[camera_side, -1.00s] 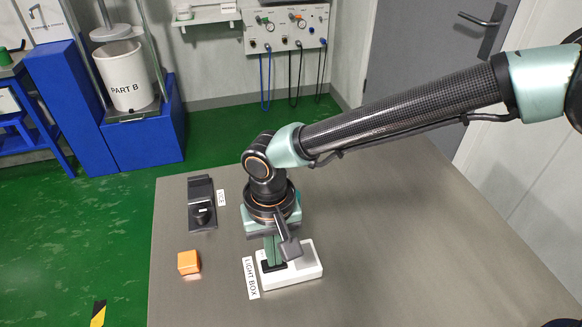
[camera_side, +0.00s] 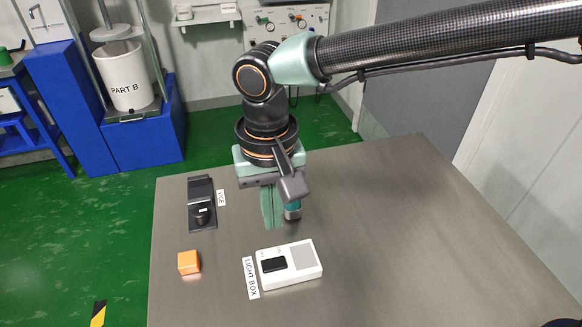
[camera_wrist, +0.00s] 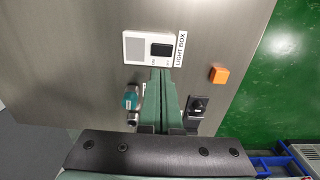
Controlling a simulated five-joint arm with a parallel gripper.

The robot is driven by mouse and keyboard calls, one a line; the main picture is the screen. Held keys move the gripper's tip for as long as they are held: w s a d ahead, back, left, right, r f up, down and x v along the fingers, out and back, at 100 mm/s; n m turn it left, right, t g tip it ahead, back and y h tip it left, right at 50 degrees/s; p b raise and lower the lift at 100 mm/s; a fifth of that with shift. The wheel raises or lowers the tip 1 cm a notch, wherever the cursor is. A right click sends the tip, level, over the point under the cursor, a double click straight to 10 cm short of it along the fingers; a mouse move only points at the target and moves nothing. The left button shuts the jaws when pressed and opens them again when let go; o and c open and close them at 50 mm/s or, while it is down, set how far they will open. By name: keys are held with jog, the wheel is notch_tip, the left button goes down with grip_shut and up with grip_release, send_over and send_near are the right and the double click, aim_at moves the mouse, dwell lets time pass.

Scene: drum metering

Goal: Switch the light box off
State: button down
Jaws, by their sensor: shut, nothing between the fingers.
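The light box (camera_side: 305,256) is a white box with a black rocker switch (camera_side: 273,264) and a grey panel, on the table beside its "LIGHT BOX" label (camera_side: 251,277). In the wrist view the light box (camera_wrist: 137,46) is at the top, with the black switch (camera_wrist: 161,50) just past my fingertips. The panel looks grey and dull; which way the rocker is tipped I cannot tell. My gripper (camera_side: 272,224) is shut and empty, above the table and behind the light box in the side view, apart from it. It also shows in the wrist view (camera_wrist: 161,72).
An orange cube (camera_side: 189,262) lies left of the light box. A black device (camera_side: 201,205) with a label stands behind the cube. A small teal-and-metal cylinder (camera_wrist: 131,101) stands beside my fingers. The right side of the table (camera_side: 400,230) is clear.

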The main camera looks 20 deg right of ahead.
aim_at(267, 264)
notch_tip(267, 264, up, 4)
jog(key=shift+f, duration=0.15)
dwell(0.3)
jog(key=shift+a, duration=0.7)
jog(key=shift+f, duration=0.1)
notch_tip(267, 264, down, 14)
